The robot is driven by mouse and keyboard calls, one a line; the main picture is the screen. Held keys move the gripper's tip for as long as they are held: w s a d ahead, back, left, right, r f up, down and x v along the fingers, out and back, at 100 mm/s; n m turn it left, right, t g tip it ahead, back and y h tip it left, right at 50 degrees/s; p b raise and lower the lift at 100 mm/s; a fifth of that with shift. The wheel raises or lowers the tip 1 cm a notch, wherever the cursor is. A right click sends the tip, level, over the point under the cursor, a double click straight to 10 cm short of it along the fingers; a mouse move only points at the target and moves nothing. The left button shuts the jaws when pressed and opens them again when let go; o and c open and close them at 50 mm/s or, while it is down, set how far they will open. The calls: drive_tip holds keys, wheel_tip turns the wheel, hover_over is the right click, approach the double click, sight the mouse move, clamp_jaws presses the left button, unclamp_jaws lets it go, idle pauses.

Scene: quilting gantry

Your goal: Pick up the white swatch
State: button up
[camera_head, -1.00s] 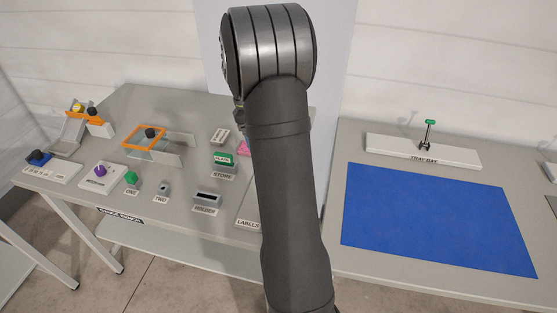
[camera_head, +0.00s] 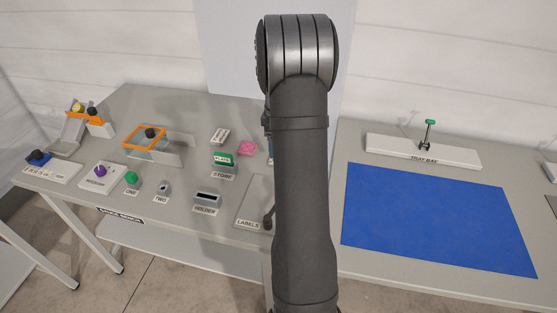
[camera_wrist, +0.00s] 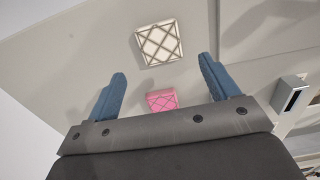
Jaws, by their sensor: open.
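The white swatch (camera_wrist: 159,42) shows in the wrist view as a pale square tile with a dark diamond lattice, lying on the grey table. In the head view I cannot make it out; my arm covers the table right of the pink swatch. My gripper (camera_wrist: 162,68) is open in the wrist view, its two blue fingers apart with nothing held. The white swatch appears just beyond the fingertips, roughly centred between them. The pink swatch (camera_wrist: 162,100) appears between the fingers, nearer the palm; it also shows in the head view (camera_head: 246,148).
A slotted holder (camera_head: 207,201) stands at the table's front and at the wrist view's right (camera_wrist: 292,95). A green piece (camera_head: 223,157) sits at the STORE sign. The LABELS board (camera_head: 254,205) lies beside my arm. A blue mat (camera_head: 430,220) covers the right table.

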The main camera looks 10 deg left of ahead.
drive_tip(key=shift+s+d+f, duration=0.1)
drive_tip(key=shift+d+f, duration=0.05)
drive_tip(key=shift+f, duration=2.75)
drive_tip(key=c, duration=1.1)
